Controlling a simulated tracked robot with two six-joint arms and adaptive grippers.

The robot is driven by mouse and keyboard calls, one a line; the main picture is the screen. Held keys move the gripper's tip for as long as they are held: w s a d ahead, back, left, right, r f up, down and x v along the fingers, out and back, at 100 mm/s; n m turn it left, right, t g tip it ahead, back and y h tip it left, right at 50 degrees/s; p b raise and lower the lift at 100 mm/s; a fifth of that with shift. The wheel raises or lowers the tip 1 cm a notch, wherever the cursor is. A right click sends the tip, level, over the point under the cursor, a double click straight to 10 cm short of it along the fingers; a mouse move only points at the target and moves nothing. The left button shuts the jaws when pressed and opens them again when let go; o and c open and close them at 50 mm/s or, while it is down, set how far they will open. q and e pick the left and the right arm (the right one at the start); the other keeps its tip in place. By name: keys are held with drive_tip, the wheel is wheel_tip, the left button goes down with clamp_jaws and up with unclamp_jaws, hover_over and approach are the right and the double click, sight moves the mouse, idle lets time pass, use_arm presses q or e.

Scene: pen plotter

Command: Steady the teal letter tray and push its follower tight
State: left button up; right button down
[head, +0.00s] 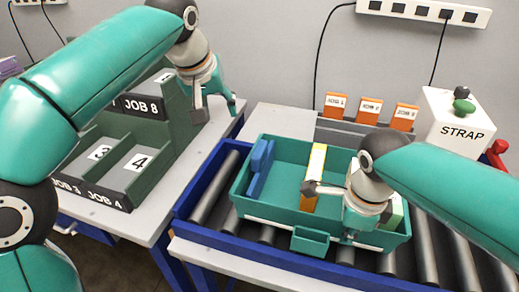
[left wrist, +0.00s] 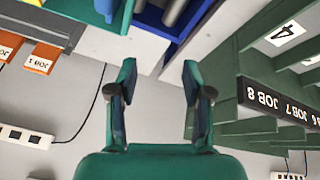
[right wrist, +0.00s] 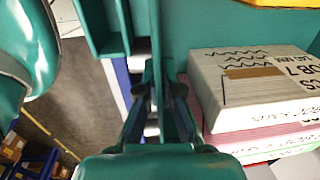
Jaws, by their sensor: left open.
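The teal letter tray (head: 272,212) sits on the roller conveyor. A blue follower (head: 259,168) stands inside near its left end. A yellow upright piece (head: 315,165) stands mid-tray, with bare floor between it and the follower. To its right are letter packs, partly hidden by my right arm; a white printed box (right wrist: 245,85) on a pink one shows in the right wrist view. My right gripper (right wrist: 158,95) has its fingers closed on the tray's front wall, beside the packs. My left gripper (head: 216,108) is open and empty, above and left of the tray, near the green rack.
A green sorting rack (head: 120,165) with JOB labels stands on the left table. Orange job cards (head: 370,111) stand behind the tray. A white STRAP box (head: 455,125) with a green button is at the right. Blue rails edge the conveyor.

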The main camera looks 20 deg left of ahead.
sight(259, 148)
use_arm(q)
drive_tip(key=s+d+r+m, duration=0.1)
drive_tip(key=s+d+m, duration=0.25)
drive_tip(key=d, duration=0.55)
drive_tip(key=shift+m+g, duration=0.25)
drive_tip(key=shift+g, duration=0.15)
drive_tip(key=x, duration=1.2)
drive_tip(key=shift+w+a+r, duration=0.1)
